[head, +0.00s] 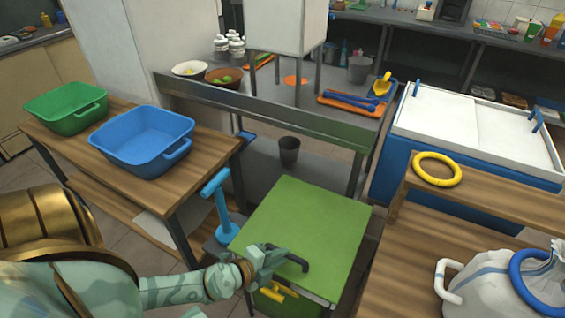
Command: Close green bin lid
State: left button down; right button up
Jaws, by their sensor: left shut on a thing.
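The green bin lid (308,222) is a flat square panel in the middle of the head view. It lies over the bin and looks about level; I cannot tell whether its front edge is fully down. A dark bar handle (293,258) is near the lid's front edge. My left gripper (272,260) is shut on this handle and partly hides it. A little of the green bin body (266,303) shows below the lid, with the rest hidden by the lid and my arm. My right gripper is out of view.
A wooden table on the left holds a green tub (66,112) and a blue tub (143,145). A blue T-shaped handle (221,205) stands close to the lid's left side. On the right, a wooden table bears a yellow ring (438,181) and a white sack (497,283).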

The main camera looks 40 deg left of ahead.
pick_arm(q)
jog(key=shift+s+d+f, duration=0.2)
jog(key=shift+s+f, duration=0.2)
jog(key=shift+f, duration=0.35)
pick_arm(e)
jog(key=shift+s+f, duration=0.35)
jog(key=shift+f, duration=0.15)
pick_arm(q)
jog(key=shift+s, duration=0.15)
jog(key=c, duration=1.4)
grip_release()
jog(key=shift+f, duration=0.15)
jog(key=shift+o, duration=0.2)
jog(key=r+v, duration=0.1)
jog(key=v, duration=1.5)
jog(key=shift+w+b, duration=0.25)
jog(key=shift+b, duration=0.05)
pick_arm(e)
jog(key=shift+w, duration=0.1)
pick_arm(q)
jog(key=shift+a, duration=0.1)
